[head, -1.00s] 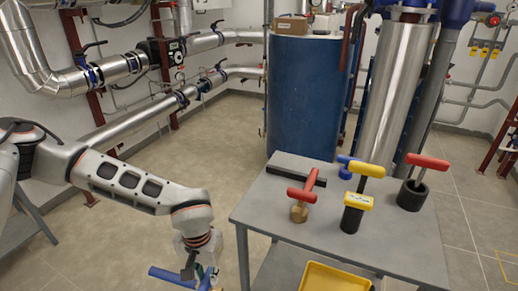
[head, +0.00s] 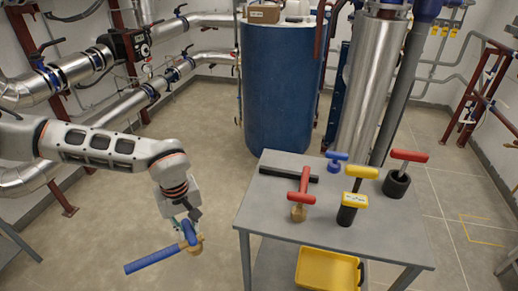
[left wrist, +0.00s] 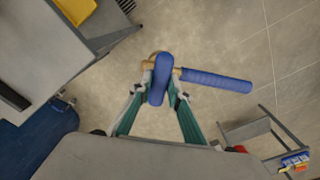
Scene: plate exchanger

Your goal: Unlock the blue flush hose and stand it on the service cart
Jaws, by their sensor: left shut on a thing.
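A blue T-shaped hose piece with a brass fitting hangs in the air left of the cart; its long blue bar (head: 150,261) slants down to the left. My left gripper (head: 189,229) is shut on its short blue part. In the left wrist view the blue part (left wrist: 159,78) sits between the fingertips (left wrist: 160,92), with the bar (left wrist: 216,80) pointing right and brass behind. The grey service cart (head: 270,215) stands apart to the right. My right gripper is not in view.
On the cart top stand a red T-handle (head: 304,184) on a brass base, a yellow-handled tool (head: 355,199), a small blue piece (head: 335,162), and a red handle in a black cup (head: 396,186). A black bar (head: 290,173) lies at the back. A yellow bin (head: 328,270) sits below.

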